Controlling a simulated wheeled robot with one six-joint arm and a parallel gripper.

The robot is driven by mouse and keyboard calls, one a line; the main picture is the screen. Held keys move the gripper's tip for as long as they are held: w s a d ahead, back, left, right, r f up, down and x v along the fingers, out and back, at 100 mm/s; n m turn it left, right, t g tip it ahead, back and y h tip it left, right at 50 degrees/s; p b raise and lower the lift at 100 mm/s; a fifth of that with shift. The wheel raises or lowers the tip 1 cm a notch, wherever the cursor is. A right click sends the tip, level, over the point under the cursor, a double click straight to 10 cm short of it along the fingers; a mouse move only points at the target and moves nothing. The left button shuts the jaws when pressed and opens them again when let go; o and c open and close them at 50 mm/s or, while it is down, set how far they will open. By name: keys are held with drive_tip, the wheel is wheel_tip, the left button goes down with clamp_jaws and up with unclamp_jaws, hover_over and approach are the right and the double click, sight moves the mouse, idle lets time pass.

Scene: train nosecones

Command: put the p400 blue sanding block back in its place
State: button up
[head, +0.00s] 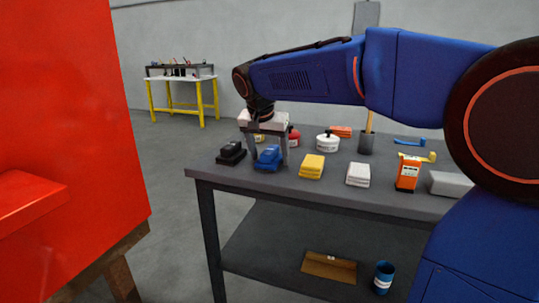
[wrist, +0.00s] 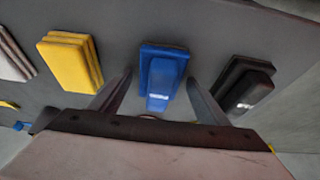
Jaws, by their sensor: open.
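The blue sanding block (head: 268,158) lies on the grey table, between a black block and a yellow one. My gripper (head: 267,160) is over it, pointing down, with its fingers apart on either side of the block. In the wrist view the blue block (wrist: 161,75) sits between the two open fingertips (wrist: 158,82), with a gap visible on each side. A small pale label shows on its handle. I cannot read a grit mark on it. No separate marked place for the block can be made out.
A black block (head: 231,153) stands close on the left, near the table corner. A yellow block (head: 312,166), a white-grey block (head: 358,174) and an orange box (head: 408,173) stand to the right. A white pot (head: 328,143) is behind. A red panel (head: 65,130) fills the left foreground.

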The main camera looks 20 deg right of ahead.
drive_tip(key=shift+r, duration=0.1)
drive_tip(key=v, duration=1.2)
drive_tip(key=shift+w+d, duration=0.1)
